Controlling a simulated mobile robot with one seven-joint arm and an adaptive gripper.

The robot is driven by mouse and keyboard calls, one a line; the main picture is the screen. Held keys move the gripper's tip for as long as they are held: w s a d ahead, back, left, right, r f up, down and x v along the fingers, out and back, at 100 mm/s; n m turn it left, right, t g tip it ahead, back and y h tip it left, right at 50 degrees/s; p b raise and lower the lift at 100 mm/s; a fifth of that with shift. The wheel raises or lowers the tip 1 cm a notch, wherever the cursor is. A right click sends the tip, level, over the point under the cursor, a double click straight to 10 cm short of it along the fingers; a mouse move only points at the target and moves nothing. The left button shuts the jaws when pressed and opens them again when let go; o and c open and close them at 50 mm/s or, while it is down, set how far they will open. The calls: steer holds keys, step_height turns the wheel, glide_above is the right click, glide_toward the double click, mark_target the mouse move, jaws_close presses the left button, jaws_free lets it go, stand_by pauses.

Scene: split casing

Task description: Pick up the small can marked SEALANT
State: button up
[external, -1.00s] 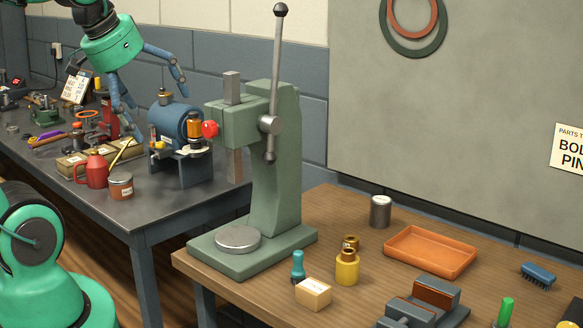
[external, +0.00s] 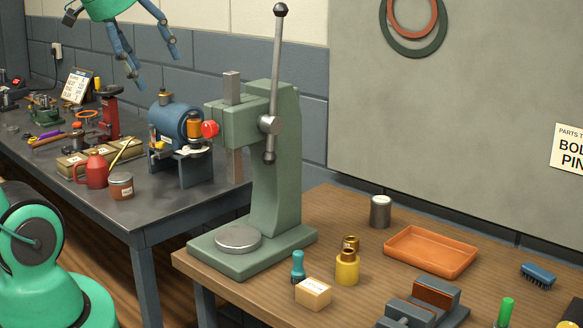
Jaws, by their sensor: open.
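A small brown can (external: 121,187) with a pale label stands upright near the front edge of the grey bench at left. The label's writing is too small to read, so I cannot confirm it says SEALANT. A plain grey can (external: 380,212) stands on the wooden bench at right, with no marking visible. My gripper (external: 157,70) is at the top left, above the grey bench and well above the brown can. Its blue fingers are spread wide and hold nothing.
A red mug (external: 93,172) stands just left of the brown can, with a divided box (external: 75,160) behind it. A blue motor-like machine (external: 178,130) stands to the right. The bench front right of the can is clear.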

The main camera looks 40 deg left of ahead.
steer(key=w+d+r+m+g+y+p, duration=0.15)
steer(key=w+r+m+p, duration=0.4)
steer(key=w, duration=0.95)
steer(key=w+d+r+m+p, duration=0.25)
steer(key=w+r+m, duration=0.45)
steer(key=w, duration=0.8)
steer(key=w+d+f+m+g+y+p, duration=0.1)
steer(key=w+d+f+m+p, duration=0.25)
steer(key=w, duration=0.55)
steer(key=w+d+f+m+p, duration=0.2)
steer(key=w+d+m+p, duration=0.15)
steer(key=w, duration=0.65)
steer(key=w+d+f+m+g+y+p, duration=0.1)
steer(key=w+d+f+m+p, duration=0.2)
steer(key=w, duration=0.6)
step_height(320, 180, down, 39)
steer(key=w+d+m, duration=0.1)
steer(key=m, duration=0.1)
steer(key=shift+w, duration=0.4)
steer(key=shift+f+t, duration=0.2)
steer(key=shift+t, duration=0.05)
